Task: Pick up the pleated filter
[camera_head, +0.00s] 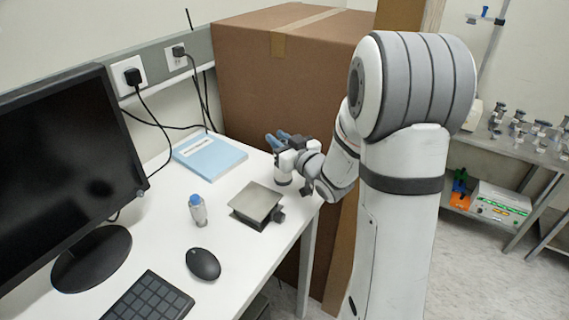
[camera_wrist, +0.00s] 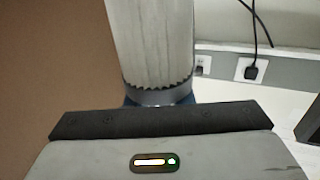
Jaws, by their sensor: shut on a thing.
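The pleated filter (camera_head: 283,168) is a pale upright cylinder at the table's right edge, below my gripper (camera_head: 280,141). My gripper has blue fingers and is shut on the filter's upper part, which the fingers partly hide. In the wrist view the filter (camera_wrist: 152,42) is a large grey pleated cylinder with a dark toothed edge and a metal band, close to the dark gripper front. Bits of blue finger show beside the band. I cannot tell whether the filter's base touches the table.
A large cardboard box (camera_head: 300,75) stands right behind the table's far edge. A metal plate stand (camera_head: 256,203), small bottle (camera_head: 198,210), blue book (camera_head: 209,153), mouse (camera_head: 203,264), keyboard (camera_head: 148,298) and monitor (camera_head: 70,170) are on the white table (camera_head: 240,275).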

